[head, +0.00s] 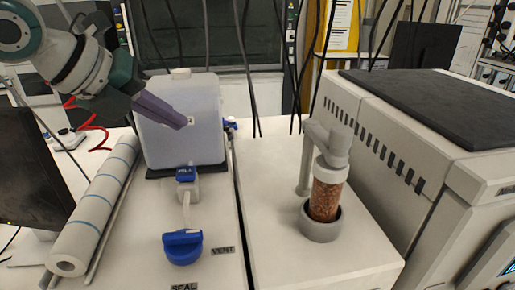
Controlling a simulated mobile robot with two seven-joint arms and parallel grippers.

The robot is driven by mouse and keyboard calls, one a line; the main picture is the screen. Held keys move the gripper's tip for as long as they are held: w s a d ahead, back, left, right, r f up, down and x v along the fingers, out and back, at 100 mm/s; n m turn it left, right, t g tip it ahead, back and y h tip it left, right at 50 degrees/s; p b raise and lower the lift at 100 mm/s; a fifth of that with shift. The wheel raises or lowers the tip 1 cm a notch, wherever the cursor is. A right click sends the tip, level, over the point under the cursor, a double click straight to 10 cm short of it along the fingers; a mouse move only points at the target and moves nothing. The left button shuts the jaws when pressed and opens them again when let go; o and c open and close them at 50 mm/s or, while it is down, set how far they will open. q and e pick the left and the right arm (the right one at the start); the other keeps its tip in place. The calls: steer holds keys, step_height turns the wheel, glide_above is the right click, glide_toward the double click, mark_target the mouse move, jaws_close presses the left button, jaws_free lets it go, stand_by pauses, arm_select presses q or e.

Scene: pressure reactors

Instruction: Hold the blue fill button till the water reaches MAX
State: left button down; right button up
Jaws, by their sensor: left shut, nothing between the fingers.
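A small blue button-like part (186,174) with pale lettering too small to read sits on a white fitting in front of a translucent white tank (192,140). I cannot make out a water level or a MAX mark. My left gripper (184,123) reaches in from the upper left, its purple fingers shut and empty. In the picture its tips overlap the tank's face, above the blue part and apart from it. My right gripper is out of view.
A blue knob (182,246) stands in front, near VENT and SEAL labels. A white roll (97,205) lies at left. To the right are a white fixture with a copper-coloured granular filling (325,198) and a large white machine (400,130). Dark cables hang behind.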

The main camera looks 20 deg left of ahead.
arm_select(q)
steer(key=b, duration=0.4)
glide_above(192, 168)
steer(key=s, duration=0.2)
steer(key=f, duration=0.4)
steer(key=shift+s+a+f, duration=0.2)
steer(key=shift+a+f, duration=0.1)
step_height(192, 168, down, 2)
steer(key=shift+b, duration=0.5)
steer(key=shift+f, duration=0.1)
stand_by(0.4)
steer(key=shift+f, duration=0.35)
steer(key=shift+f+b, duration=0.4)
steer(key=shift+f, duration=0.15)
stand_by(4.5)
